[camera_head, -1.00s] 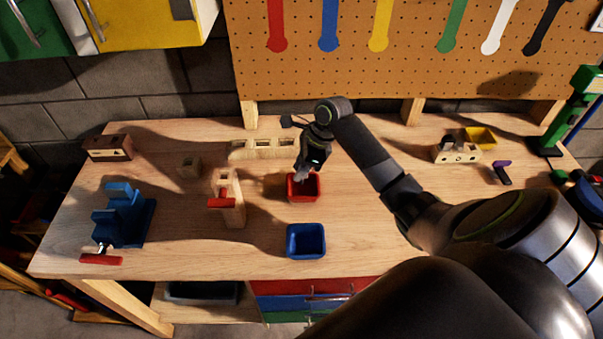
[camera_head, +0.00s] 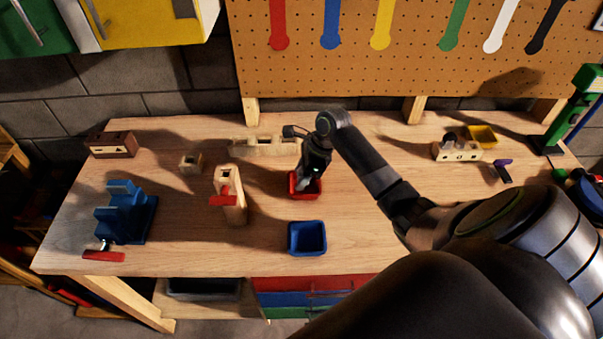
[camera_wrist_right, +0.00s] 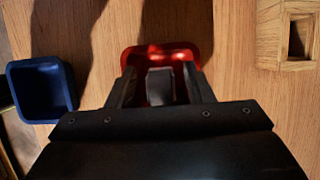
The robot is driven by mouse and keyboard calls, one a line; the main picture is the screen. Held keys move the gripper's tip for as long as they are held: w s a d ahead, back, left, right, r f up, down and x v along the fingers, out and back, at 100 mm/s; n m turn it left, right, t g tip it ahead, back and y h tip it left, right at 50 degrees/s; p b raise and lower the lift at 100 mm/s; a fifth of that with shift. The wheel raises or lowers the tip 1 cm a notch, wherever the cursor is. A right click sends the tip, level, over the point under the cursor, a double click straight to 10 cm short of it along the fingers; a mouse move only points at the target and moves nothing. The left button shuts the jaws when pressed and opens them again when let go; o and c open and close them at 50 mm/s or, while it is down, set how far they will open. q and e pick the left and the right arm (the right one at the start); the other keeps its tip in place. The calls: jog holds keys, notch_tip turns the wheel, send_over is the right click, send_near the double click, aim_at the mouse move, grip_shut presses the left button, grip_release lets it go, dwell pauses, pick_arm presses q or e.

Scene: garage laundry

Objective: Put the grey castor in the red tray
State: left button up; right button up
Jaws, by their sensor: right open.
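The red tray (camera_head: 292,186) sits on the workbench in the middle of the head view. My right gripper (camera_head: 306,186) points down into it from above and hides part of its inside. The tray also shows in the right wrist view (camera_wrist_right: 196,52) beyond my fingertips. There, a dark grey piece (camera_wrist_right: 160,86), seemingly the grey castor, lies between my open fingers, over or in the tray. Whether it touches a finger or the tray floor, I cannot tell. My left gripper is in neither view.
A blue tray (camera_head: 322,238) stands just in front of the red tray. A wooden holder with a red handle (camera_head: 228,198) and a blue vise (camera_head: 124,218) stand to the left. A wooden rack (camera_head: 262,148) lies behind. Bare bench lies right of the blue tray.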

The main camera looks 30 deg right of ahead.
jog(key=shift+r, duration=0.2)
jog(key=b+v, duration=0.2)
jog(key=v, duration=1)
jog(key=shift+f, duration=0.1)
dwell(0.3)
